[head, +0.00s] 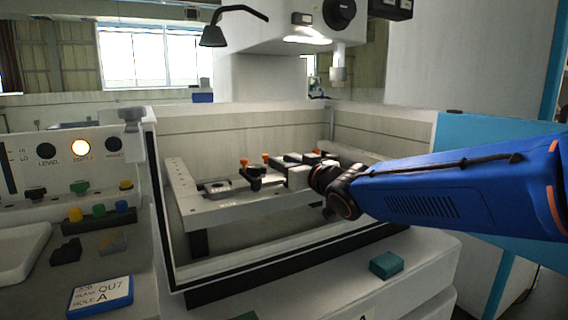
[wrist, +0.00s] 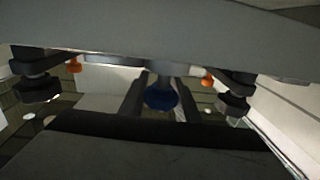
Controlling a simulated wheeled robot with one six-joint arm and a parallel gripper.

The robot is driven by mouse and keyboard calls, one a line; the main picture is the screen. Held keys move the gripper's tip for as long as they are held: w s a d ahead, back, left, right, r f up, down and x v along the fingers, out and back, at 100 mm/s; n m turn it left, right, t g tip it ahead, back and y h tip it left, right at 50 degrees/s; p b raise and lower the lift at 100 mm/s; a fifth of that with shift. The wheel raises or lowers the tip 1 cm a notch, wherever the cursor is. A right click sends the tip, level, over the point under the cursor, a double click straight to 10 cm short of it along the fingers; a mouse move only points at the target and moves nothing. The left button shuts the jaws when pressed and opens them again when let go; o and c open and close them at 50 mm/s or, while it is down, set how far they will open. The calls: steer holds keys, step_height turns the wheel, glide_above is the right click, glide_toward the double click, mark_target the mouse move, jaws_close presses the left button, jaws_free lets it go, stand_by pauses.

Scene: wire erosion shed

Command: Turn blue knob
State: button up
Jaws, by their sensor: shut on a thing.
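The blue knob (wrist: 161,97) shows in the middle of the wrist view, round and dark blue. My gripper (wrist: 159,92) has one dark finger on each side of the knob and is shut on it. A wide dark shape across the bottom of the wrist view hides what is nearer. In the head view my blue arm reaches in from the right over the tank, with its wrist above the work frame. The knob cannot be made out in the head view.
The pale work frame (head: 228,211) in the tank carries dark clamps (head: 256,178) with orange knobs (head: 244,162). Similar clamps (wrist: 36,82) flank the fingers closely in the wrist view. The machine head (head: 338,72) hangs above. A green block (head: 386,264) lies on the front ledge.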

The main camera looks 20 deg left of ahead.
steer(key=o, duration=1)
steer(key=shift+o, duration=0.2)
steer(key=shift+s+d, duration=0.1)
steer(key=shift+d, duration=0.05)
steer(key=v, duration=1.7)
steer(key=w+d+f+m+t+h, duration=0.1)
steer(key=d+f+m+h, duration=0.4)
steer(key=d, duration=0.9)
steer(key=d+f+m+t+h, duration=0.15)
steer(key=d+f+h, duration=0.5)
steer(key=d, duration=0.75)
steer(key=s+d+f+m+g+h, duration=0.35)
steer(key=s+d+f, duration=0.45)
steer(key=d, duration=0.3)
steer(key=s+d+f+g, duration=0.2)
steer(key=s+f, duration=0.2)
steer(key=s, duration=0.3)
steer(key=s+d+f+g, duration=0.2)
steer(key=s+f, duration=0.2)
steer(key=s, duration=0.2)
steer(key=shift+s+m+g, duration=0.35)
steer(key=shift+m+g, duration=0.05)
